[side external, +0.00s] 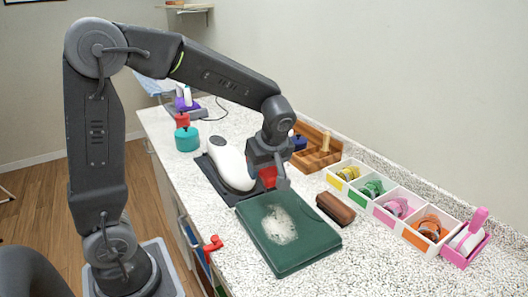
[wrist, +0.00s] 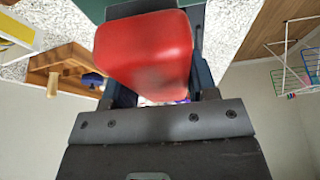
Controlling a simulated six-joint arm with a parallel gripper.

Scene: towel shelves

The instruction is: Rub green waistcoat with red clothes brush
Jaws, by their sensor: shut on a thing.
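The green waistcoat (side external: 318,243) lies folded flat on the speckled counter, with a pale whitish patch (side external: 281,224) on its top. My gripper (side external: 267,172) is shut on the red clothes brush (side external: 268,177), just beyond the waistcoat's far edge in the side view. In the wrist view the red brush (wrist: 145,50) fills the space between the fingers. A strip of dark green (wrist: 92,9) shows behind it at the top. The fingers hide part of the brush in the side view, and I cannot tell its exact height above the counter.
A brown brush-like block (side external: 335,209) lies right of the waistcoat. White compartments (side external: 383,217) with coloured rolls run along the wall. A white device (side external: 231,165) rests on a dark mat left of my gripper. A wooden holder (side external: 318,155) stands behind. A red-handled item (side external: 213,243) is at the front edge.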

